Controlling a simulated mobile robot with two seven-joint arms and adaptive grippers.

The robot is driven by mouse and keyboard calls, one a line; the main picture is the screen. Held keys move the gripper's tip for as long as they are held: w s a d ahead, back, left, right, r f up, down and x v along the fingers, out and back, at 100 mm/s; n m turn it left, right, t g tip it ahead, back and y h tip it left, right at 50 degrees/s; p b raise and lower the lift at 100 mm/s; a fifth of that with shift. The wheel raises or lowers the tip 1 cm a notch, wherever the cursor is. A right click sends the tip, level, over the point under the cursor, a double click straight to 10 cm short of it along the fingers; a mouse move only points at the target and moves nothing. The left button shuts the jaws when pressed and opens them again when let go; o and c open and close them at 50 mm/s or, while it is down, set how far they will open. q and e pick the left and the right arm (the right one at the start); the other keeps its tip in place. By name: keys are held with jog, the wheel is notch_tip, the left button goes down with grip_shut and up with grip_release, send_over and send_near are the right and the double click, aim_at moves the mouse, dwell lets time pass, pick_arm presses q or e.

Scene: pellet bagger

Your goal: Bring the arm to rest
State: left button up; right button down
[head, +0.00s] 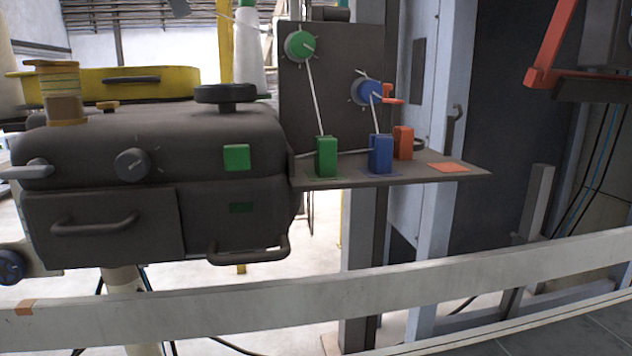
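Neither of my grippers shows in the head view, and I cannot make out either arm. A small grey shelf (330,181) juts out at the middle. On it stand a green block (326,157), a blue block (380,154) and an orange-red block (403,142). The green block and the blue block stand at the front, each by a mark of its own colour. The orange-red block stands behind and right of the blue one, apart from the flat orange square (449,167). Pale cords run from the green dial (300,46) and the blue dial (368,92) down to the blocks.
A dark rounded machine (90,150) with a knob (132,165), handwheel (226,94) and handles fills the left. A pale rail (200,303) crosses the front. A grey post (438,120) and an orange bracket (552,50) stand at right.

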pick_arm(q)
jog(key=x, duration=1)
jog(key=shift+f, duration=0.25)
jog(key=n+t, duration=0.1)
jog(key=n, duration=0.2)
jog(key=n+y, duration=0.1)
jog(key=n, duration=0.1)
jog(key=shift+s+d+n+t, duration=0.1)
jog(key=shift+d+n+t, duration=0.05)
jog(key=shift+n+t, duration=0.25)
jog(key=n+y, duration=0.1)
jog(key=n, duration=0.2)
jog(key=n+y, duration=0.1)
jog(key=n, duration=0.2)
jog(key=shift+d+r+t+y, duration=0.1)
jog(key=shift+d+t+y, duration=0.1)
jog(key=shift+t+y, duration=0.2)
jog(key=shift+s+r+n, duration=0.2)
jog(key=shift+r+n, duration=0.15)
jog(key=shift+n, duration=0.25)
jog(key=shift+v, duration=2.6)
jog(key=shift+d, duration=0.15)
